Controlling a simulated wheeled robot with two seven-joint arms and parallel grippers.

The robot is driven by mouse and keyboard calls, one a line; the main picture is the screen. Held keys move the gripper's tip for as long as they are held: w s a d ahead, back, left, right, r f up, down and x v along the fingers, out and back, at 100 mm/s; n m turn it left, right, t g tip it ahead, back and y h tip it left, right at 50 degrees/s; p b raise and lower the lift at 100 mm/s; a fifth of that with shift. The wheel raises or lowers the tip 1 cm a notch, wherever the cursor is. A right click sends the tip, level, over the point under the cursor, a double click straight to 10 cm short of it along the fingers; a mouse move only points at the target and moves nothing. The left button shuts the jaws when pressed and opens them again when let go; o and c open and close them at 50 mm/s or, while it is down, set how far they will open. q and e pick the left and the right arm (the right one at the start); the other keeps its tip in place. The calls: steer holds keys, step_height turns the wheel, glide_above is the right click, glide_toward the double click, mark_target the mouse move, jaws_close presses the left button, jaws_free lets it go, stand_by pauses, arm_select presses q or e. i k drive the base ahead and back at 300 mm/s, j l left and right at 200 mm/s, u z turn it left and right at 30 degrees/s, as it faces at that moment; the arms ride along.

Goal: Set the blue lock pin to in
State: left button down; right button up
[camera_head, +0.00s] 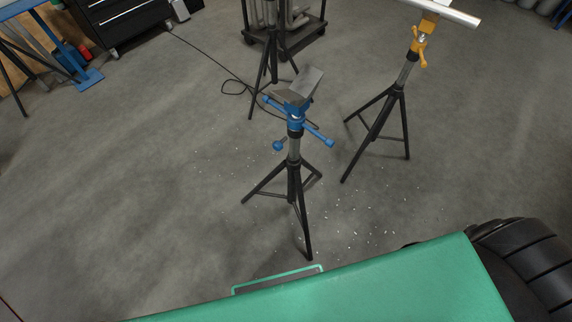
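A tripod stand with a blue collar (296,123) and black legs stands upright near the middle of the view. It has a grey V-shaped head (301,86) on top, with nothing lying in it. A blue bar handle with a knob at each end crosses the collar. A round blue knob (279,146) sticks out to the left below the collar and looks like the blue lock pin. I cannot tell whether the pin is in or out. Neither of my grippers is in view.
A yellow-collared tripod stand (420,45) at the upper right bears a pale tube (452,13). Another dark tripod and a black cart (302,42) with pipes stand behind. A black tool cabinet (118,20) is at the upper left. A cable (215,66) lies on the floor. Small pale bits lie around the blue stand.

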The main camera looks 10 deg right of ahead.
mark_target(278, 145)
steer(key=k+j, duration=0.1)
steer(key=j, duration=0.95)
steer(key=k+j, duration=0.15)
steer(key=j, duration=0.4)
steer(key=u, duration=0.05)
